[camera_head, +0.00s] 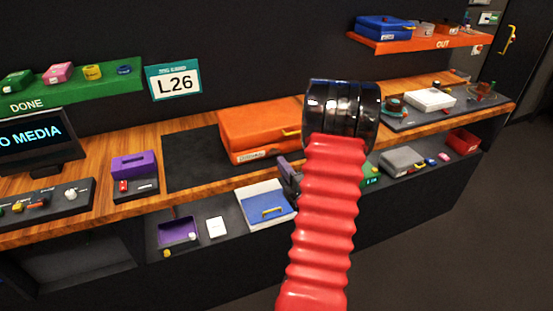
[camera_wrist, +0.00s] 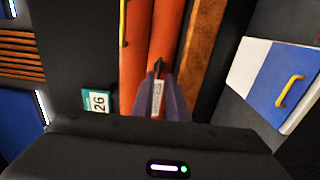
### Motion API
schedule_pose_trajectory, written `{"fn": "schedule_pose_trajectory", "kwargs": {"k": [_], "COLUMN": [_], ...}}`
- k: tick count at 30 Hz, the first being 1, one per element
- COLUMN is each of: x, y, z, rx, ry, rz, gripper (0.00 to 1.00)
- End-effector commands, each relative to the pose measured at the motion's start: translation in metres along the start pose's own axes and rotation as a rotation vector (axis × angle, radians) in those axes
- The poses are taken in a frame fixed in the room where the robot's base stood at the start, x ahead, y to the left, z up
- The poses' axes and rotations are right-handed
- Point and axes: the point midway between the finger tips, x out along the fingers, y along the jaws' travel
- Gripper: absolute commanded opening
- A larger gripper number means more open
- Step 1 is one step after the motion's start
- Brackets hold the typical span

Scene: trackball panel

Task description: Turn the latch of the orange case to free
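The orange case (camera_head: 258,128) lies closed on a dark mat on the wooden bench, its front towards me. It also shows in the wrist view (camera_wrist: 168,32), with a yellow handle (camera_wrist: 124,22) and a white label (camera_wrist: 157,98). My gripper (camera_head: 284,163) is low at the case's front, right of the label, partly hidden by my arm. In the wrist view its purple-grey fingers (camera_wrist: 159,78) stand a little apart, with the label visible between them. A small dark part (camera_wrist: 158,66), perhaps the latch, shows at the fingertips. I cannot tell whether they touch it or how it is turned.
The dark mat (camera_head: 190,160) is clear left of the case. A purple box (camera_head: 134,165) stands further left. Below the bench edge, a shelf holds a white-and-blue case (camera_head: 265,205) and a purple tray (camera_head: 177,232). My arm hides the bench right of the case.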

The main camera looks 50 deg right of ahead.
Motion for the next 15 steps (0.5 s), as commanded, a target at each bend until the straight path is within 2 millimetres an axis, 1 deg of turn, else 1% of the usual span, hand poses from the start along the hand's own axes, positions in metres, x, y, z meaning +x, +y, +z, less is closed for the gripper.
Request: {"fn": "schedule_pose_trajectory", "kwargs": {"k": [1, 3, 9, 15], "x": [0.009, 0.019, 0.044, 0.054], "y": [0.0, 0.0, 0.0, 0.0], "z": [-0.001, -0.001, 0.0, 0.0], "rx": [-0.001, -0.002, -0.001, 0.0], "ry": [0.002, 0.002, 0.001, 0.0], "rz": [0.001, 0.0, 0.001, -0.001], "gripper": [0.13, 0.13, 0.13, 0.13]}}
